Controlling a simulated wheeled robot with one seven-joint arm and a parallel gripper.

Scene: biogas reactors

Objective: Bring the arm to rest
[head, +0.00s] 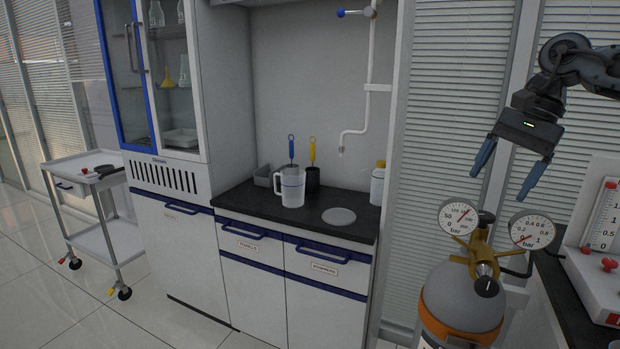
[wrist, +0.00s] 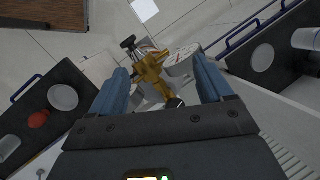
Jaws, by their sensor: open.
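My gripper (head: 507,183) is at the upper right of the head view, pointing down with its two blue fingers apart and nothing between them. It hangs above the gas cylinder (head: 462,306), clear of the two round gauges. In the wrist view my gripper (wrist: 160,82) shows open, with the brass regulator (wrist: 152,72) visible below and beyond the fingers. My arm comes in from the right edge of the head view.
A black counter (head: 235,196) holds a clear jug (head: 291,188) and a bottle (head: 377,184). A grey cart (head: 88,170) stands at left. A white panel with red knobs (head: 607,235) stands right, near my gripper.

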